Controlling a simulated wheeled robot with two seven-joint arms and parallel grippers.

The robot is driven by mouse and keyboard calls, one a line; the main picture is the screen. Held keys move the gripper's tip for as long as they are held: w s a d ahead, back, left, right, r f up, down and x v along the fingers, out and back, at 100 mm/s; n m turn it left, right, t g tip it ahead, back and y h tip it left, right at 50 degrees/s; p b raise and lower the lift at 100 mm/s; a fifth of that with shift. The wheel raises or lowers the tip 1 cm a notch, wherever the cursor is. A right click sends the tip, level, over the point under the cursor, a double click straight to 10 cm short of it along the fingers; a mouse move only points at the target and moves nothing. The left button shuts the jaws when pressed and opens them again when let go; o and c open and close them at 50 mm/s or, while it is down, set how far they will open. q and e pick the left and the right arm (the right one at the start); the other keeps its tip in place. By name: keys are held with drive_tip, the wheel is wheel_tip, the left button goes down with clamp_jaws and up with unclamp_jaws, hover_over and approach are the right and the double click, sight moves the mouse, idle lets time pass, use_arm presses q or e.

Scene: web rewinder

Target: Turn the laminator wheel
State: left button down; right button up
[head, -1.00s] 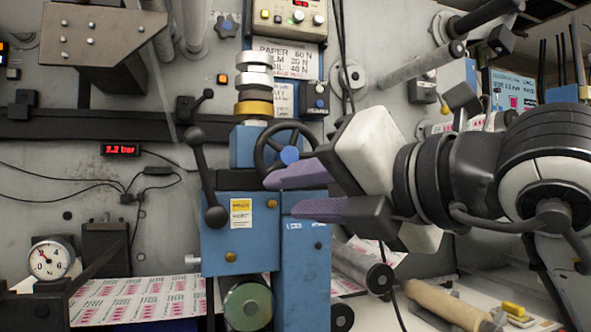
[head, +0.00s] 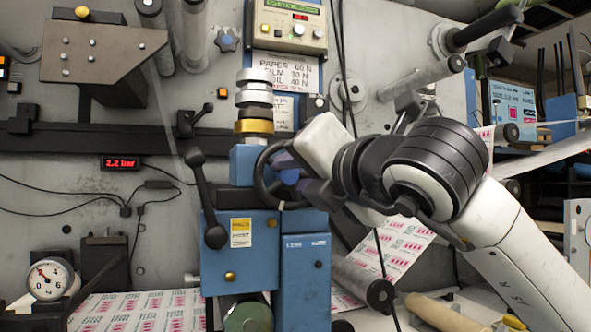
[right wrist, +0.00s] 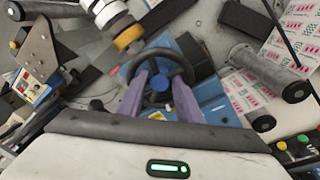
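The laminator wheel is a dark handwheel (head: 262,178) with a blue hub, on the upper right of the blue laminator unit (head: 240,250). In the right wrist view the wheel (right wrist: 189,66) is near the upper middle. My right gripper (head: 296,176) is at the wheel and partly covers it in the head view. In the right wrist view the purple fingers of my right gripper (right wrist: 160,84) are apart, one on each side of the blue hub, overlapping the rim. I cannot tell whether they touch it. My left gripper is not in view.
A lever with black knobs (head: 205,200) stands just left of the wheel. A stack of rings (head: 254,100) rises above the unit. A pressure gauge (head: 50,279) is at lower left. A roller (head: 362,280) and printed web (head: 400,250) lie right of the unit.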

drive_tip(key=c, duration=0.8)
drive_tip(key=shift+o, duration=0.2)
